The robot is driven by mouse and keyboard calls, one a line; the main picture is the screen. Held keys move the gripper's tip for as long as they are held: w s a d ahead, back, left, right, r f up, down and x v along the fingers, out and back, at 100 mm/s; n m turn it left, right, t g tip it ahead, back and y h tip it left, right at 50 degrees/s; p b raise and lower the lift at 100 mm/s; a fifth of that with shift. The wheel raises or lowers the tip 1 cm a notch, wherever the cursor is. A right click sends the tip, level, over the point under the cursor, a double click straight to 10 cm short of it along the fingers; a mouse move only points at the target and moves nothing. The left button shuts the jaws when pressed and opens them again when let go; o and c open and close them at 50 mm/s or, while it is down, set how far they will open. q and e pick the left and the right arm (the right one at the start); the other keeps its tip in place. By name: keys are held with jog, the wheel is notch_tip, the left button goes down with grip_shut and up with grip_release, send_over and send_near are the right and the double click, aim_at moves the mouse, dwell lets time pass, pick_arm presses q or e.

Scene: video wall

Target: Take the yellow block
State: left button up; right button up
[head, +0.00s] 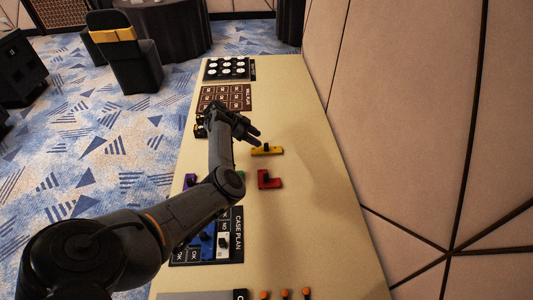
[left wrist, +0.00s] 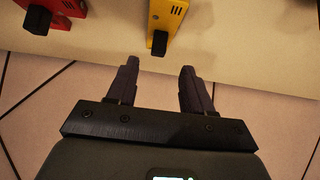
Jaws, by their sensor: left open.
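The yellow block (head: 267,151) lies on the table, long and flat with a dark knob on top. In the left wrist view the yellow block (left wrist: 172,17) is at the top, with its black knob (left wrist: 159,43) just beyond and between the fingertips. My left gripper (head: 256,137) is at the block's upper left in the head view. It is open and empty, its two fingers (left wrist: 160,72) apart in the left wrist view. My right gripper is not in view.
A red L-shaped block (head: 268,180) lies nearby; it also shows in the left wrist view (left wrist: 60,12). A case plan board (head: 237,236) holds blue and white pieces. Orange-topped pegs (head: 285,293) stand at the near edge. The table (head: 315,230) is clear on the right, beside a panelled wall.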

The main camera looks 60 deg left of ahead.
aim_at(265, 144)
pick_arm(q)
jog(key=shift+b+x, duration=0.9)
jog(key=shift+x, duration=2.5)
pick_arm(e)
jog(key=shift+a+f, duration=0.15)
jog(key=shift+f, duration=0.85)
pick_arm(q)
jog(key=shift+s+d, duration=0.1)
jog(key=shift+s, duration=0.05)
grip_shut()
